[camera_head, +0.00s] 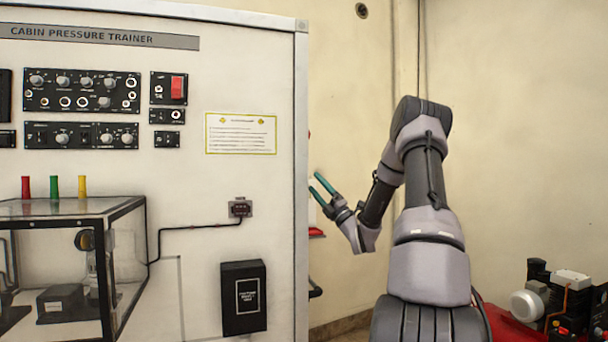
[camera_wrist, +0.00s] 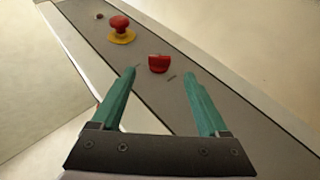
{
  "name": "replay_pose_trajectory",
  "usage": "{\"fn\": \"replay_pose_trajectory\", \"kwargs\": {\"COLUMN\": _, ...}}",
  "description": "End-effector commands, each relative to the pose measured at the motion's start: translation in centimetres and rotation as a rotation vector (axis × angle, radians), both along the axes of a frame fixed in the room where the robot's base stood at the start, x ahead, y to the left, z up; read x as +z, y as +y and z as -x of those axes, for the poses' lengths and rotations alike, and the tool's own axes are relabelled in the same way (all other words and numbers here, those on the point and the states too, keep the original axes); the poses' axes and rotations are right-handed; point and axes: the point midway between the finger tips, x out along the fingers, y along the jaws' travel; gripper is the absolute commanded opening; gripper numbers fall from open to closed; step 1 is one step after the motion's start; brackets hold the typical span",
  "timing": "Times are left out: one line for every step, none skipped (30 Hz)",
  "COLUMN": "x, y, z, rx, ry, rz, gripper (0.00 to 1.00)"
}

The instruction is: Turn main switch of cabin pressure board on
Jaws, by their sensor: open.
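The cabin pressure board (camera_head: 225,60) stands at the left in the head view, titled "Cabin Pressure Trainer". In the wrist view a red knob (camera_wrist: 158,63) sits on a grey panel strip (camera_wrist: 190,62), beside a red mushroom button with a yellow base (camera_wrist: 121,30). No label shows which is the main switch. My gripper (camera_head: 318,184) is beyond the board's right edge, with teal fingers apart and empty. In the wrist view my gripper (camera_wrist: 158,76) points at the panel, with the red knob between and just beyond the fingertips.
A glass-sided box (camera_head: 75,215) with coloured posts stands before the board at lower left. A black box (camera_head: 243,298) is mounted low on its front. Red machinery (camera_head: 515,325) stands at lower right.

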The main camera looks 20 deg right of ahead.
Motion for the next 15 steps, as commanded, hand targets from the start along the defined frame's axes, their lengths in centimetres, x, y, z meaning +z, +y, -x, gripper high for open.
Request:
{"fn": "replay_pose_trajectory", "kwargs": {"x": 0.8, "y": 0.5, "z": -0.7, "rx": 0.002, "ry": -0.003, "rz": 0.002, "gripper": 0.78}}
{"fn": "replay_pose_trajectory", "kwargs": {"x": 1.2, "y": 0.7, "z": -1.1, "rx": 0.002, "ry": -0.003, "rz": 0.002, "gripper": 0.78}}
{"fn": "replay_pose_trajectory", "kwargs": {"x": 1.7, "y": 0.9, "z": -1.6, "rx": 0.001, "ry": -0.002, "rz": 0.002, "gripper": 0.78}}
{"fn": "replay_pose_trajectory", "kwargs": {"x": 2.1, "y": 1.2, "z": -2.0, "rx": 0.002, "ry": -0.003, "rz": 0.001, "gripper": 0.78}}
{"fn": "replay_pose_trajectory", "kwargs": {"x": 2.4, "y": 1.3, "z": -2.4, "rx": 0.001, "ry": -0.002, "rz": 0.0, "gripper": 0.78}}
{"fn": "replay_pose_trajectory", "kwargs": {"x": 2.8, "y": 1.5, "z": -2.8, "rx": 0.001, "ry": -0.003, "rz": 0.001, "gripper": 0.78}}
{"fn": "replay_pose_trajectory", "kwargs": {"x": 3.1, "y": 1.7, "z": -3.1, "rx": 0.001, "ry": -0.003, "rz": 0.001, "gripper": 0.78}}
{"fn": "replay_pose_trajectory", "kwargs": {"x": 3.4, "y": 1.8, "z": -3.4, "rx": 0.001, "ry": -0.002, "rz": 0.001, "gripper": 0.78}}
{"fn": "replay_pose_trajectory", "kwargs": {"x": 3.7, "y": 2.0, "z": -3.7, "rx": 0.001, "ry": -0.002, "rz": 0.001, "gripper": 0.78}}
{"fn": "replay_pose_trajectory", "kwargs": {"x": 3.9, "y": 2.0, "z": -3.9, "rx": 0.0, "ry": -0.001, "rz": 0.0, "gripper": 0.78}}
{"fn": "replay_pose_trajectory", "kwargs": {"x": 4.0, "y": 2.1, "z": -4.1, "rx": 0.0, "ry": -0.001, "rz": 0.0, "gripper": 0.78}}
{"fn": "replay_pose_trajectory", "kwargs": {"x": 4.2, "y": 2.2, "z": -4.3, "rx": 0.0, "ry": -0.001, "rz": 0.0, "gripper": 0.78}}
{"fn": "replay_pose_trajectory", "kwargs": {"x": 4.3, "y": 2.3, "z": -4.4, "rx": 0.0, "ry": -0.001, "rz": 0.0, "gripper": 0.78}}
{"fn": "replay_pose_trajectory", "kwargs": {"x": 4.4, "y": 2.3, "z": -4.5, "rx": -0.001, "ry": 0.0, "rz": -0.001, "gripper": 0.78}}
{"fn": "replay_pose_trajectory", "kwargs": {"x": 4.4, "y": 2.3, "z": -4.5, "rx": -0.001, "ry": 0.0, "rz": -0.001, "gripper": 0.78}}
